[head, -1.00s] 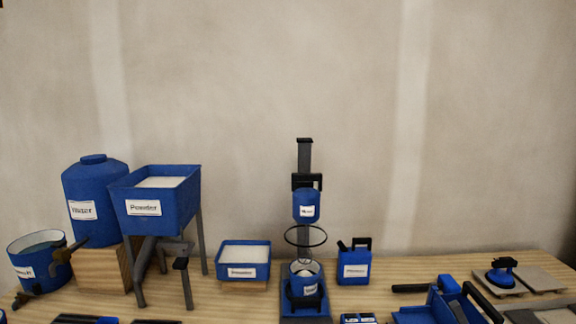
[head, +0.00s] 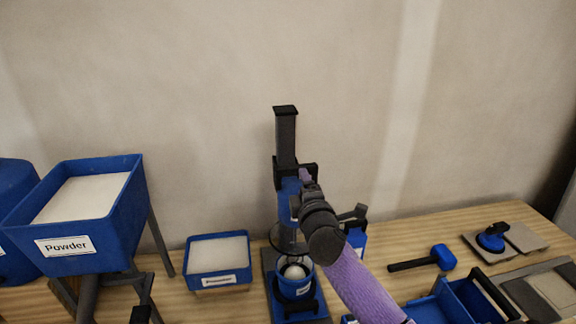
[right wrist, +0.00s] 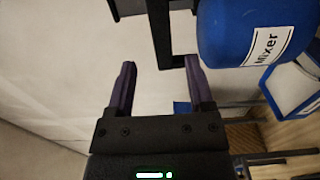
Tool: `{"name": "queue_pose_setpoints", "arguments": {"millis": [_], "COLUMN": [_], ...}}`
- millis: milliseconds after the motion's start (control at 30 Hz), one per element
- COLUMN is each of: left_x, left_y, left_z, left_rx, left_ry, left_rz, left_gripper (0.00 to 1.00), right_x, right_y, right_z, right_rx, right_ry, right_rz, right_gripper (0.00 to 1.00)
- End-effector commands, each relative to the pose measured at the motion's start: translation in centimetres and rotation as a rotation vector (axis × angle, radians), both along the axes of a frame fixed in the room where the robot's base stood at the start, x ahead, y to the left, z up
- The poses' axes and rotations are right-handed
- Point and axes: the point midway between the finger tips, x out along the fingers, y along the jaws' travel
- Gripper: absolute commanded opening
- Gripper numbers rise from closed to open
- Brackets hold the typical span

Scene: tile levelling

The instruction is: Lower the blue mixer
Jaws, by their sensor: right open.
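The blue mixer (head: 289,190) is up on its dark upright column (head: 286,138), above the blue bucket (head: 291,293). My right arm partly hides the mixer in the head view. In the right wrist view, the mixer body, labelled "Mixer" (right wrist: 222,32), is at the upper right. A black handle bar (right wrist: 159,32) stands ahead of the fingers, roughly in line with the gap between them. My right gripper (head: 304,177) is open at the mixer's right side; its spread fingers also show in the right wrist view (right wrist: 160,77). I see no grip on the handle. My left gripper is out of view.
A powder hopper (head: 75,258) and a powder tray (head: 219,285) are to the left. A blue jerrycan (head: 356,239) stands behind my right arm. A mallet (head: 441,257), a blue toolbox (head: 430,309) and tiles lie to the right. Bare table lies between mallet and jerrycan.

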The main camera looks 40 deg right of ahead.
Motion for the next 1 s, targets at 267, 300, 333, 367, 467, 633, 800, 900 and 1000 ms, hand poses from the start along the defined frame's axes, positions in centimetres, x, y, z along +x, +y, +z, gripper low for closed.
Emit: {"name": "queue_pose_setpoints", "arguments": {"millis": [267, 300, 333, 367, 467, 633, 800, 900, 1000], "left_x": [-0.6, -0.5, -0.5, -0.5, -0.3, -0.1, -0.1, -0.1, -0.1], "left_y": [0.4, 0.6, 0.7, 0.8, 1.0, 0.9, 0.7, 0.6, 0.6], "left_z": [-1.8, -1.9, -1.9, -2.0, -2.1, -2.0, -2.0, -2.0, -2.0], "left_rx": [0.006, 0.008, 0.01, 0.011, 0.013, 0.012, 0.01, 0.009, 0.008], "left_ry": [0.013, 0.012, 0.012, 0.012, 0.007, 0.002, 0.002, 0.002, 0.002], "left_rz": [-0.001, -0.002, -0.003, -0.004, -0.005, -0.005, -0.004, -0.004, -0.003], "left_gripper": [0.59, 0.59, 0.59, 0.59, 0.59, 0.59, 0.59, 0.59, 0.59], "right_x": [5.0, 5.4, 5.6, 5.9, 6.3, 6.4, 6.4, 6.4, 6.3], "right_y": [-2.7, -3.0, -3.1, -3.2, -3.5, -3.5, -3.5, -3.5, -3.5], "right_z": [-0.3, -0.3, -0.3, -0.3, -0.2, -0.1, -0.1, -0.1, -0.1], "right_rx": [0.002, 0.002, 0.002, 0.002, 0.003, 0.003, 0.003, 0.003, 0.003], "right_ry": [0.0, 0.0, 0.0, 0.0, 0.001, 0.001, 0.001, 0.001, 0.001], "right_rz": [0.0, -0.001, 0.0, 0.0, 0.001, 0.001, 0.001, 0.001, 0.001], "right_gripper": [0.68, 0.68, 0.68, 0.68, 0.68, 0.68, 0.49, 0.27, 0.06]}}
